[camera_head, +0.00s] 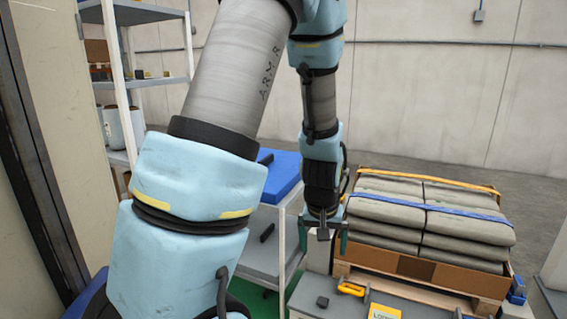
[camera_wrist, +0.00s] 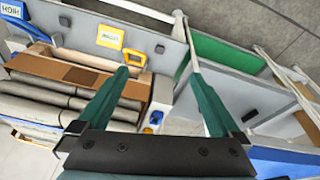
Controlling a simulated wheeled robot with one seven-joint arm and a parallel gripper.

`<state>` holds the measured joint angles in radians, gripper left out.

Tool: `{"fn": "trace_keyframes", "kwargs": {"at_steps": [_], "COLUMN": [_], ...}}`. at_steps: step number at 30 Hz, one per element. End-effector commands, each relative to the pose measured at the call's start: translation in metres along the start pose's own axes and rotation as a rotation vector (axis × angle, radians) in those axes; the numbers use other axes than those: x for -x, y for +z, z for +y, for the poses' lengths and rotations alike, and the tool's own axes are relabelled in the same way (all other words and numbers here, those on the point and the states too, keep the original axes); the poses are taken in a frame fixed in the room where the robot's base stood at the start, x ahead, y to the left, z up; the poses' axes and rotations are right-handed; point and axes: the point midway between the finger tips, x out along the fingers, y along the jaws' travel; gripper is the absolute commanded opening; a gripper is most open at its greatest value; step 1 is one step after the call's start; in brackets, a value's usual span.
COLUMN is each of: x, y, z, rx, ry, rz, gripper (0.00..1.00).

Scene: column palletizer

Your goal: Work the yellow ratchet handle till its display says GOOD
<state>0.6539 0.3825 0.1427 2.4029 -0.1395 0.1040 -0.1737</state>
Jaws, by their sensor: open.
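The yellow ratchet handle (camera_head: 351,289) sits at the front of the pallet load, low in the head view. It also shows in the wrist view (camera_wrist: 134,59), close to the tip of the left finger. The yellow-framed display (camera_wrist: 110,37) is beside the handle, and its text is too small to read. Its top edge also shows in the head view (camera_head: 384,311). My gripper (camera_head: 323,238) points down above and left of the handle, apart from it.
Stacked grey sacks (camera_head: 430,213) lie in a cardboard tray (camera_head: 420,268), crossed by a yellow strap (camera_head: 425,180) and a blue strap (camera_head: 430,207). A blue display (camera_wrist: 13,10) reads HIGH. A shelf rack (camera_head: 150,83) and a cart with a blue top (camera_head: 283,172) stand left.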

Motion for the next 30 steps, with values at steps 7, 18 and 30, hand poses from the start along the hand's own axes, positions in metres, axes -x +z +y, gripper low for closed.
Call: {"fn": "trace_keyframes", "kwargs": {"at_steps": [7, 18, 30], "x": [0.064, 0.102, 0.102], "y": [0.028, 0.066, 0.066], "z": [-0.094, -0.144, -0.144], "rx": [0.082, 0.114, 0.113], "ry": [-0.026, -0.061, -0.061], "rz": [-0.064, -0.115, -0.115], "gripper": [1.0, 1.0, 0.79]}}
